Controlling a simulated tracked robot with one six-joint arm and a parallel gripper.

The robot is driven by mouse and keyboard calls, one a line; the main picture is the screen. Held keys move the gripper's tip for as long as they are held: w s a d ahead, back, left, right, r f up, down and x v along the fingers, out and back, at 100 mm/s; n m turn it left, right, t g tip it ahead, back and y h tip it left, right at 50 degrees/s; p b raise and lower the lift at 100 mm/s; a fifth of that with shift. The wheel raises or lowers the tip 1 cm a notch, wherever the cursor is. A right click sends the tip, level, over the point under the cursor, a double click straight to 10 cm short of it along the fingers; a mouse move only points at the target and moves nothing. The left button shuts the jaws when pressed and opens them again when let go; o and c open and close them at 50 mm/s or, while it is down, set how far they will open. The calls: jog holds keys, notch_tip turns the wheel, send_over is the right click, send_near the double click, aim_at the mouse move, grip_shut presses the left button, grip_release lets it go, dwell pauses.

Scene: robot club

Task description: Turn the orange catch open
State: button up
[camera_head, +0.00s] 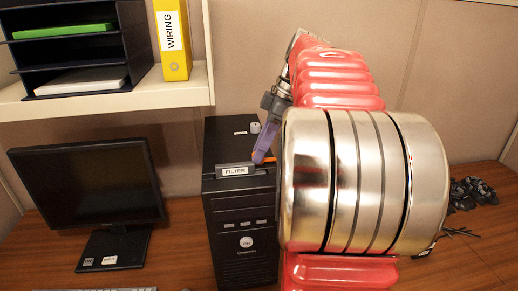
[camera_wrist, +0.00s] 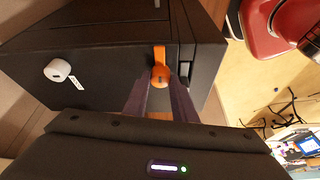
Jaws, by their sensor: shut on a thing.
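The orange catch (camera_head: 268,160) sits on top of the black computer tower (camera_head: 240,215), beside the grey block labelled FILTER (camera_head: 236,170). In the wrist view the catch (camera_wrist: 159,56) shows as an orange lever with a rounded end. My gripper (camera_head: 262,156) reaches down to it from above and to the right. In the wrist view its two fingers (camera_wrist: 160,84) are shut on the rounded end of the catch. The part of the catch between the fingers is partly hidden.
A white round knob (camera_wrist: 58,70) sits on the tower's top. A monitor (camera_head: 88,185) stands left of the tower on the wooden desk. A shelf (camera_head: 110,103) with a yellow WIRING binder (camera_head: 172,40) hangs above. Dark loose parts (camera_head: 472,192) lie at the right.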

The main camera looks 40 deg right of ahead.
aim_at(273, 159)
jog(key=shift+w, duration=0.1)
jog(key=o, duration=1)
jog(key=shift+o, duration=0.2)
jog(key=v, duration=0.8)
jog(key=shift+f, duration=0.1)
dwell(0.4)
